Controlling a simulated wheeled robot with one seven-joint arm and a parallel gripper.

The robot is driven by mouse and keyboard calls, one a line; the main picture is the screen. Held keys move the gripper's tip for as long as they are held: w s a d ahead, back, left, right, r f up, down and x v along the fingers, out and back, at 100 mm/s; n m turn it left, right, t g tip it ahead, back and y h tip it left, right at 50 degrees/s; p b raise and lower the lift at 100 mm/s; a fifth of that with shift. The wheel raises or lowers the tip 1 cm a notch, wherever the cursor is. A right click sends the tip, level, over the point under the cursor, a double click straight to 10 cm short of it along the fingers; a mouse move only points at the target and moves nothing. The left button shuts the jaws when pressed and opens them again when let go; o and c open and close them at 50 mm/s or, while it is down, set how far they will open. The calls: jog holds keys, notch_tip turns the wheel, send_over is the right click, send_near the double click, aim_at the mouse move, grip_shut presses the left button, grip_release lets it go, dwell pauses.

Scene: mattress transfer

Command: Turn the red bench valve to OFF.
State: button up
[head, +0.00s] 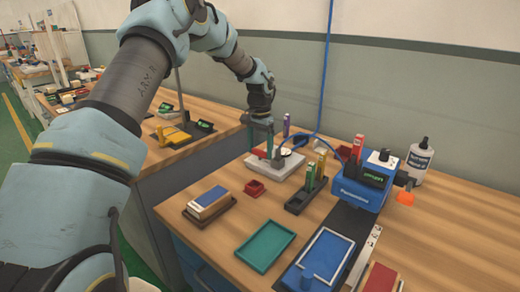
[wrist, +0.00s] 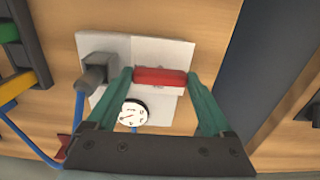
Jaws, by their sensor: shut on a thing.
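The red valve handle (wrist: 160,77) is a short bar on a white plate (wrist: 172,52), lying between the fingertips of my gripper (wrist: 159,75). The green fingers are shut on its two ends. In the head view, my gripper (head: 262,138) points down at the white bench unit (head: 287,179), and a bit of the red handle (head: 258,153) shows beside the fingers. A round white gauge (wrist: 133,113) sits next to the handle; its lettering is too small to read. No ON or OFF marking is legible.
A grey fitting (wrist: 97,72) with a blue hose stands left of the handle in the wrist view. In the head view, a small red box (head: 254,188), a pen holder (head: 306,196), a blue machine (head: 358,188) and a green tray (head: 266,246) are nearby.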

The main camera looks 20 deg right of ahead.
jog(key=n, duration=0.4)
jog(key=shift+n+b, duration=0.35)
jog(key=shift+n, duration=0.05)
jog(key=n, duration=0.4)
jog(key=shift+n, duration=0.3)
jog(key=n, duration=0.4)
jog(key=shift+n+p, duration=0.5)
jog(key=shift+n, duration=1.6)
jog(key=o, duration=1.1)
jog(key=shift+o, duration=0.2)
jog(key=shift+r, duration=0.1)
notch_tip(320, 180, up, 11)
jog(key=b, duration=0.2)
